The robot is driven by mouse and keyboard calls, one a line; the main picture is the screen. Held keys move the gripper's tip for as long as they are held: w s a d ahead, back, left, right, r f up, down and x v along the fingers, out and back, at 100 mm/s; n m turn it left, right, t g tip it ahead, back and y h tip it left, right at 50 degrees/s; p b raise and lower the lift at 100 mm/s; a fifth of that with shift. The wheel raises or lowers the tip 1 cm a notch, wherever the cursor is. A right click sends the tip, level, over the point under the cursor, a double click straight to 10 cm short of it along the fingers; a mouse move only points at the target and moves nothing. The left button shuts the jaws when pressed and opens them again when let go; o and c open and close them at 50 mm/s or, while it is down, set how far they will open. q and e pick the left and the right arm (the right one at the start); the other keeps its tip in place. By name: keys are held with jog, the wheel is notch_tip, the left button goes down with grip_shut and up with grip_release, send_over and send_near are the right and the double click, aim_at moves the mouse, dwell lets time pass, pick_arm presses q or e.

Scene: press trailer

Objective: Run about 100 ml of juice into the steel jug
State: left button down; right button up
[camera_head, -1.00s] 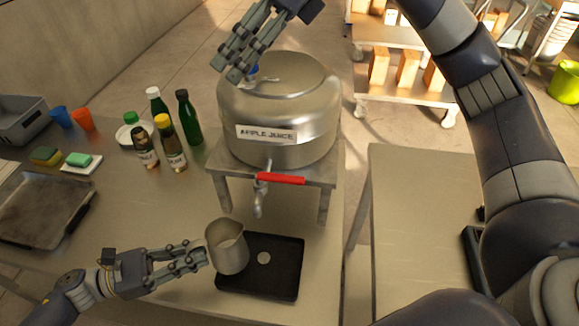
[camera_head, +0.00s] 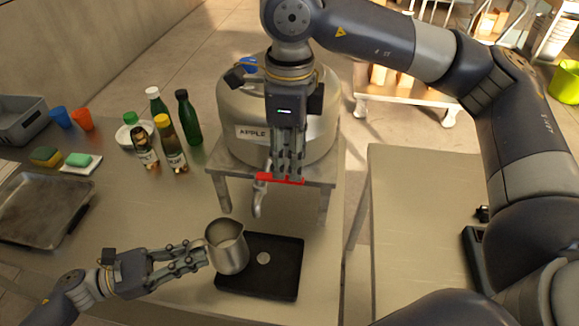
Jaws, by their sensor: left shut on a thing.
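The steel jug (camera_head: 229,255) is at the left edge of the black tray (camera_head: 278,275), open top up. My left gripper (camera_head: 204,254) is shut on the jug's left side. The steel juice drum (camera_head: 240,112) stands on a metal stand; my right arm hides part of its label. Its tap (camera_head: 258,203) hangs at the front, up and to the right of the jug, with the red lever (camera_head: 264,178) across it. My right gripper (camera_head: 288,172) points down at the lever and covers part of it. Contact and finger opening are unclear. No juice stream shows.
Bottles (camera_head: 188,118) stand left of the drum. Cups (camera_head: 82,120), a sponge (camera_head: 46,156) and a metal pan (camera_head: 42,210) are further left. A pale round disc (camera_head: 263,257) lies on the tray. The right-hand table (camera_head: 420,220) is mostly clear.

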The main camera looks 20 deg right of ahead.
aim_at(279, 181)
jog(key=shift+f, duration=1.8)
grip_shut()
